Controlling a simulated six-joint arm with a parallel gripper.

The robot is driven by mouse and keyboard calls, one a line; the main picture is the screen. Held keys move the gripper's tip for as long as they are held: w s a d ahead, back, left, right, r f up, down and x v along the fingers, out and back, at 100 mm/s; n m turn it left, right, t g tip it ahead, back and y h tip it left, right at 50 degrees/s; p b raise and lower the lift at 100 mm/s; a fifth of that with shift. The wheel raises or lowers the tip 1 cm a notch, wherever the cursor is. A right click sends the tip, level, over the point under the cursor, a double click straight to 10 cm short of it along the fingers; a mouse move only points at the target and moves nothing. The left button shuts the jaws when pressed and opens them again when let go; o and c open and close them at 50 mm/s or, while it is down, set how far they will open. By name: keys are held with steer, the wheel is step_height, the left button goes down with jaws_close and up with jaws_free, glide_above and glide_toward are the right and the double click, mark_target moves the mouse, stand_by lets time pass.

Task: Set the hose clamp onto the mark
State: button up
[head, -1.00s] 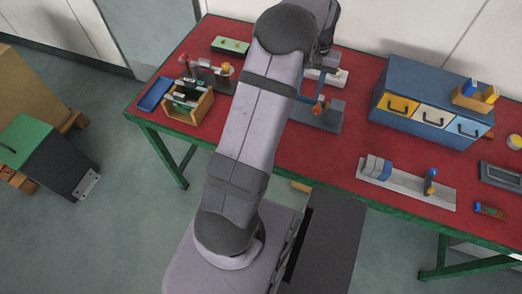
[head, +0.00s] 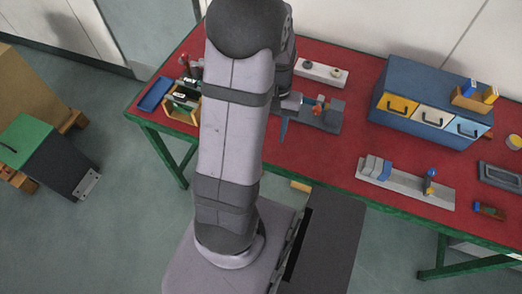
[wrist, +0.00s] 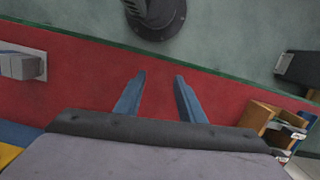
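My gripper (head: 284,132) is over the red table near its front edge, left of a grey fixture (head: 327,122) with an orange-red part (head: 319,105) on it. In the wrist view my gripper's two blue fingers (wrist: 160,76) are apart, with only red tabletop seen between them. I cannot make out with certainty which thing is the hose clamp, and no mark is clear in either view. My arm hides part of the table's left half.
A wooden rack (head: 168,112) and a blue tray (head: 155,94) stand at the left. A pale plate with dark knobs (head: 322,73) is behind the fixture. A blue drawer cabinet (head: 398,75) and a grey rail with blocks (head: 405,190) are at right. Red table between is clear.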

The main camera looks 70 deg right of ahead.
steer(key=a+f, duration=0.1)
steer(key=a, duration=0.6)
steer(key=shift+w+a, duration=0.15)
steer(key=shift+w, duration=0.15)
steer(key=w+a+r+n+h, duration=0.1)
steer(key=w+a+r+n, duration=0.2)
steer(key=w+a+n, duration=0.5)
steer(key=w+a+r+n, duration=0.3)
steer(key=w+a+n, duration=0.5)
steer(key=a, duration=0.9)
steer(key=shift+w+a+n+h, duration=0.2)
steer(key=shift+w+n+h, duration=0.15)
steer(key=shift+w, duration=0.55)
stand_by(2.0)
